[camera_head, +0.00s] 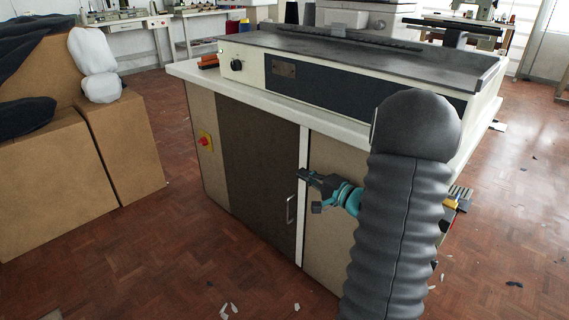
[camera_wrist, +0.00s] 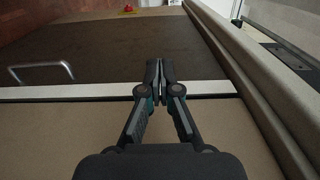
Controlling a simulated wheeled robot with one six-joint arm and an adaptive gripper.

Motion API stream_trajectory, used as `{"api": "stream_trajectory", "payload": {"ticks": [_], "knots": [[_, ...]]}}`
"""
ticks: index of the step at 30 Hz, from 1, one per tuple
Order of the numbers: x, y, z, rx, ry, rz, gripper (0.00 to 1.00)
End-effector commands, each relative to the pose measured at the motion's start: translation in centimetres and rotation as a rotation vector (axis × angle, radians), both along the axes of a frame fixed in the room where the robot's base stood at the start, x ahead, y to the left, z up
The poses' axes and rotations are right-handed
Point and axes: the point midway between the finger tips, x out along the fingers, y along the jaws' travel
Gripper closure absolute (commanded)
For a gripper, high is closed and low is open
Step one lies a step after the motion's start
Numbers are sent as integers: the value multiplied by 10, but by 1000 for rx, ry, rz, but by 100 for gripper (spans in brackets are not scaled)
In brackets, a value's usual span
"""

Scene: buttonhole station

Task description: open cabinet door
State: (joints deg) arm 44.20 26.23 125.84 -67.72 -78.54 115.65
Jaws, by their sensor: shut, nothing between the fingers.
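The cabinet (camera_head: 335,215) stands under a white worktop. Its dark brown door (camera_head: 258,160) has a vertical silver bar handle (camera_head: 290,212) near its right edge. The door looks closed, flush with the white post beside it. My gripper (camera_head: 303,174) is shut and empty in front of the cabinet, above and slightly right of the handle. In the wrist view, the closed fingertips (camera_wrist: 160,70) point across the white strip toward the dark door (camera_wrist: 110,40). The handle (camera_wrist: 42,72) lies well to their left. Whether the fingertips touch the cabinet face, I cannot tell.
A red button on a yellow plate (camera_head: 204,139) sits left of the door. A machine with a dark top (camera_head: 370,60) is on the worktop (camera_head: 185,70). Brown boxes (camera_head: 60,185) stand at the left. Parquet floor (camera_head: 170,250) is open before the door, with small scraps.

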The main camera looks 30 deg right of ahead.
Motion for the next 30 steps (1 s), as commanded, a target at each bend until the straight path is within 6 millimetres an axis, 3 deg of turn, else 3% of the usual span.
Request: {"api": "stream_trajectory", "payload": {"ticks": [18, 30], "knots": [[80, 30, 0, 2, -2, 0, 100], [91, 33, 0, 1, -1, -2, 100]]}}
